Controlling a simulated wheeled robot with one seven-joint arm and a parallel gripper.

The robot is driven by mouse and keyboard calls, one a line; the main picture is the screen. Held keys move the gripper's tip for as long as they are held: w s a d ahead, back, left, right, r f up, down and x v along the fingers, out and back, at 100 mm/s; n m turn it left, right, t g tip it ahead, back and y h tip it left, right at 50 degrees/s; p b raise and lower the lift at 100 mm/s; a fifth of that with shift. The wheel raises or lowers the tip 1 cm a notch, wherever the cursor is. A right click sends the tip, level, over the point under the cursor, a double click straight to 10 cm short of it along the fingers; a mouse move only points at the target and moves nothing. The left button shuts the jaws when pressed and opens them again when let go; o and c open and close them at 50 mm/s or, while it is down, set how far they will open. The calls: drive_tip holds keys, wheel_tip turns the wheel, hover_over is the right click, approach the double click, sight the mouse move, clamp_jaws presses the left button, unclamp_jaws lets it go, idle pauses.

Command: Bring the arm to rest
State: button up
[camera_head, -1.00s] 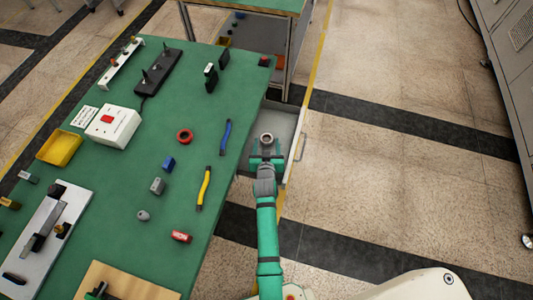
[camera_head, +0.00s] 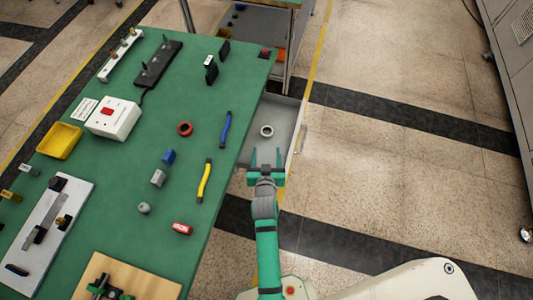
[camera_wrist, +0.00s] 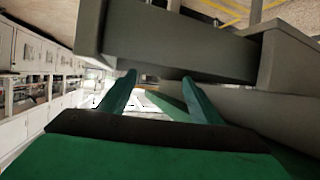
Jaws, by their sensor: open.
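My gripper (camera_head: 266,158) is green, open and empty, at the near end of the open grey drawer (camera_head: 284,110) in the head view. A pale ring (camera_head: 267,131) lies in the drawer, a short way beyond the fingertips and apart from them. In the wrist view my two green fingers (camera_wrist: 157,90) stand wide apart with nothing between them. The drawer's grey wall (camera_wrist: 185,45) crosses the upper part of that view, close to the fingers. The ring does not show there.
The green workbench (camera_head: 135,185) is left of my arm. It holds a blue-handled tool (camera_head: 225,130), a yellow-handled tool (camera_head: 204,181), a red ring (camera_head: 185,129), a red block (camera_head: 181,229) and a white box (camera_head: 114,118). Open floor (camera_head: 400,170) lies to the right.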

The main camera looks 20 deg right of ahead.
idle(0.3)
drive_tip(key=s+a+r+n+t+y, duration=0.1)
drive_tip(key=s+a+r, duration=0.1)
drive_tip(key=s+a, duration=0.5)
drive_tip(key=s+a+r+n+t+y, duration=0.1)
drive_tip(key=s+a, duration=0.2)
drive_tip(key=s, duration=0.8)
drive_tip(key=s+a+r+n+y, duration=0.1)
drive_tip(key=s+a+r, duration=0.1)
drive_tip(key=s+r, duration=0.4)
drive_tip(key=s+a+r+y, duration=0.1)
drive_tip(key=s+a+r, duration=0.1)
drive_tip(key=s+r, duration=0.4)
drive_tip(key=s, duration=0.2)
drive_tip(key=shift+s+a+r+n+t, duration=0.2)
drive_tip(key=shift+s+a+n+t, duration=0.1)
drive_tip(key=shift+s+a+n, duration=0.1)
